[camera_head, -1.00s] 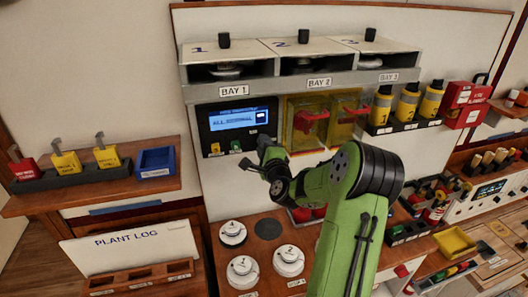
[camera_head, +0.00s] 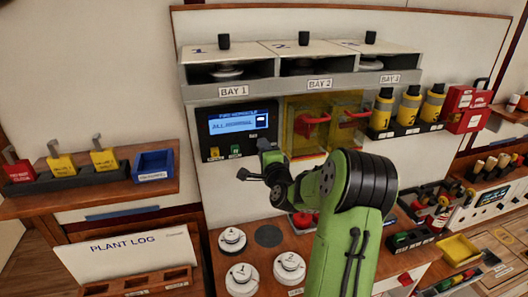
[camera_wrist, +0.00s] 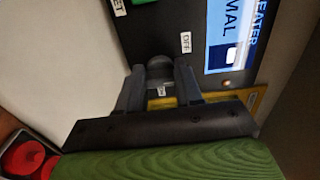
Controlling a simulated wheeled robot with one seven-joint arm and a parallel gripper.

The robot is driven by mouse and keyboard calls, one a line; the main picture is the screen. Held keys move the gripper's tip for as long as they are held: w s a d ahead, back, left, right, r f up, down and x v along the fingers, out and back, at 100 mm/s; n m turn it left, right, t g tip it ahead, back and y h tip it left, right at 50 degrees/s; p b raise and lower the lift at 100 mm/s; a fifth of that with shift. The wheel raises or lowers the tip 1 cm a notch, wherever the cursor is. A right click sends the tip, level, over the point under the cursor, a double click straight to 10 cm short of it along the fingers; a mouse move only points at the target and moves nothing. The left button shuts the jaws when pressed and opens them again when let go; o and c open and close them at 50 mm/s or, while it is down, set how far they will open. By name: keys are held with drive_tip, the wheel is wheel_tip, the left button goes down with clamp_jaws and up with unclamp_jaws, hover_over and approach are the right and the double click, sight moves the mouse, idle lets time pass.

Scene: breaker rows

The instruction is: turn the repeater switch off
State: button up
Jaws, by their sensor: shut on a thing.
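The repeater panel (camera_head: 235,127) is black with a lit blue screen (camera_head: 238,121), on the wall under Bay 1. In the wrist view, part of its screen (camera_wrist: 235,38) shows at the upper right. My gripper (camera_head: 268,152) is at the panel's lower right. In the wrist view, my gripper (camera_wrist: 160,80) is shut with its two fingers on either side of a dark rounded switch knob (camera_wrist: 159,68). A white "OFF" label (camera_wrist: 186,43) is above and right of the knob. Another small label (camera_wrist: 161,91) shows between the fingers. The knob's exact setting cannot be told.
Yellow see-through covers (camera_head: 304,125) over red handles are just right of my gripper. Bay shelves (camera_head: 318,84) overhang the panel. Several round white detectors (camera_head: 240,278) sit on the counter below. A blue tray (camera_head: 154,165) stands on the left shelf.

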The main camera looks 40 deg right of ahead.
drive_tip(key=o, duration=1)
drive_tip(key=b+v, duration=0.6)
drive_tip(key=v, duration=0.9)
drive_tip(key=shift+s+a+b, duration=0.2)
drive_tip(key=shift+s+b, duration=0.15)
